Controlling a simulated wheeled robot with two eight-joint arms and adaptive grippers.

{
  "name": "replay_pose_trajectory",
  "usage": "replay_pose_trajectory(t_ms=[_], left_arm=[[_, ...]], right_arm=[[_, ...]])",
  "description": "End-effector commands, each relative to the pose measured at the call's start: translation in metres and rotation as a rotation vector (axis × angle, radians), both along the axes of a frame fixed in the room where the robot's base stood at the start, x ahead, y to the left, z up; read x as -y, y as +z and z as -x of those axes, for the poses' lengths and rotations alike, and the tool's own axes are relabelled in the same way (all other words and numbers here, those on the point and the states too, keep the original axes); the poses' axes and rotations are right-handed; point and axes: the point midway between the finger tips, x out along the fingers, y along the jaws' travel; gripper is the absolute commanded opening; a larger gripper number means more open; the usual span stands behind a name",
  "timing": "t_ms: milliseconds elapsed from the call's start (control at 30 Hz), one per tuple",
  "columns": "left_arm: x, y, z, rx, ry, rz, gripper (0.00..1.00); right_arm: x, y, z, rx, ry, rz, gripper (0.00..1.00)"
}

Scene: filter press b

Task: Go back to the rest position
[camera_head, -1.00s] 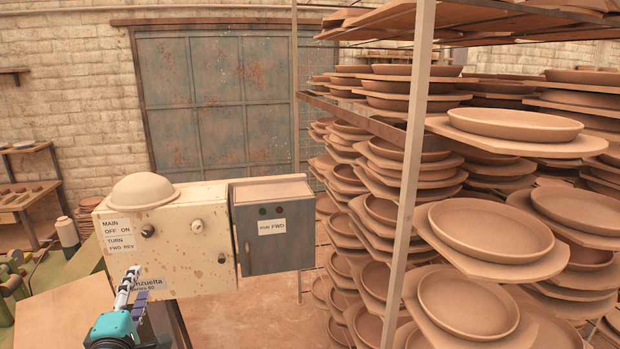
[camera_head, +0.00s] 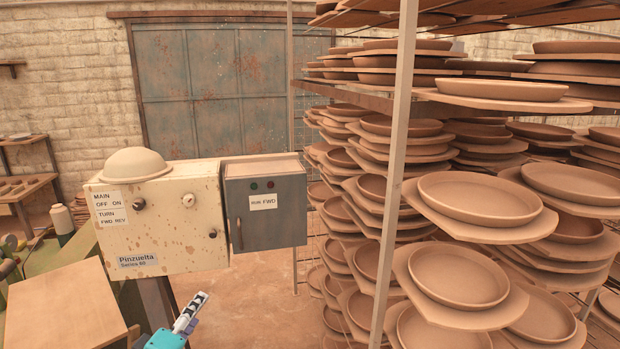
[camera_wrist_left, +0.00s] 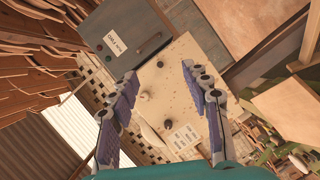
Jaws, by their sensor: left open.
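My left gripper (camera_head: 188,318) shows at the bottom of the head view, below the cream control box (camera_head: 160,225) and apart from it. Its two fingers are spread with nothing between them in the left wrist view (camera_wrist_left: 160,105). The cream box carries a MAIN OFF/ON and TURN FWD/REV label, a dark knob and a pale knob. A grey box (camera_head: 265,215) with a "RUN FWD" label is joined to its right side. Both also show, rotated, in the left wrist view. My right gripper is not in view.
A tall rack of clay plates on boards (camera_head: 455,200) fills the right side, with a metal post (camera_head: 398,170) in front. A wooden board (camera_head: 65,310) lies at lower left. Bare floor (camera_head: 250,300) shows below the boxes. A metal door (camera_head: 215,90) stands behind.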

Motion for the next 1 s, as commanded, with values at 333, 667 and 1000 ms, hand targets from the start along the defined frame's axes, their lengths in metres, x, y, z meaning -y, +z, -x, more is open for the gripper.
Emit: replay_pose_trajectory(t_ms=[333,667,1000], left_arm=[[0.084,-0.219,0.085,-0.363,-0.411,-0.597,0.48],[0.062,-0.319,0.15,-0.615,-0.563,-0.991,0.48],[0.059,-0.318,0.152,-0.625,-0.565,-1.008,0.48]], right_arm=[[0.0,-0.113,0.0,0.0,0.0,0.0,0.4],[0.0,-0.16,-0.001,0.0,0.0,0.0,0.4],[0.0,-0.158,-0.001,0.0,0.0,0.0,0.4]])
